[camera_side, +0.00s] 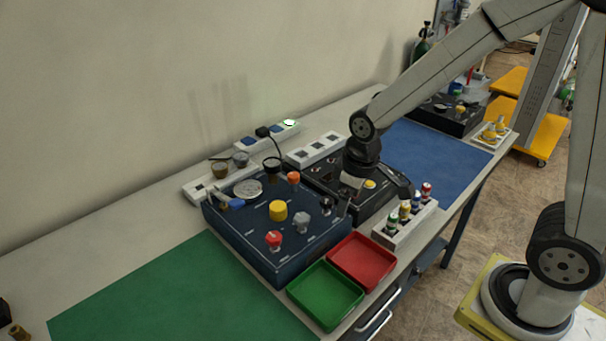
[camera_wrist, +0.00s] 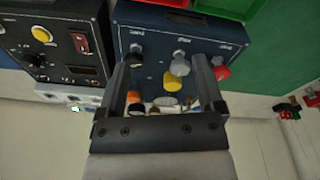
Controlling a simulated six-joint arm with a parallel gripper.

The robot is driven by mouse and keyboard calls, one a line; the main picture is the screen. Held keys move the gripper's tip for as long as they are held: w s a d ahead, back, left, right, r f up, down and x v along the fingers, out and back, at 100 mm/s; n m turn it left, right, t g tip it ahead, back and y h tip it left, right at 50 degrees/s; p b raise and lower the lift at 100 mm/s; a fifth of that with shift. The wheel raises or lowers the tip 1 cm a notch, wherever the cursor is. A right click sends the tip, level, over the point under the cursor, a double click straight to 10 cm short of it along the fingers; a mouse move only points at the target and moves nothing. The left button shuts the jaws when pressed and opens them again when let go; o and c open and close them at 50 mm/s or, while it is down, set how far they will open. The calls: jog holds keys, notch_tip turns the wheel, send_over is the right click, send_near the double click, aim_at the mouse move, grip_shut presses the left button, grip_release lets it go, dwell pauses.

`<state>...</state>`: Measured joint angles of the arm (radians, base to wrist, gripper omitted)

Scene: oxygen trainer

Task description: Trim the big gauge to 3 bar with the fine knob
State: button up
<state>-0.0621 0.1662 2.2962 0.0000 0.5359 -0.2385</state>
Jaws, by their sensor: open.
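The blue panel (camera_side: 250,235) carries a big round pale gauge (camera_side: 248,188); its needle and scale are too small to read. A yellow knob (camera_side: 278,210), a red knob (camera_side: 273,240), a grey knob (camera_side: 302,222), an orange knob (camera_side: 293,178) and a black knob (camera_side: 326,205) stand on it. I cannot tell which is the fine knob. My gripper (camera_wrist: 160,65) is open and appears empty. In the wrist view the yellow knob (camera_wrist: 172,82) and grey knob (camera_wrist: 180,66) show between its fingers, with the gauge (camera_wrist: 165,101) partly hidden by its palm.
A black panel (camera_side: 378,208) adjoins the blue one. A red tray (camera_side: 362,260) and a green tray (camera_side: 326,294) lie in front. A white rack (camera_side: 408,232) holds several small coloured-top items. White strips stand behind. The green mat (camera_side: 165,300) is clear.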

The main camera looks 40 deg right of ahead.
aim_at(302, 217)
jog(key=w+a+n, duration=0.1)
jog(key=w+n, duration=0.1)
jog(key=w+a+n+g, duration=0.1)
jog(key=w+a, duration=0.1)
jog(key=w, duration=0.1)
jog(key=w+a+n, duration=0.2)
jog(key=w, duration=0.1)
jog(key=shift+w+r+n+g, duration=0.2)
jog(key=shift+r+n+g, duration=0.1)
jog(key=shift+f, duration=3.9)
grip_shut()
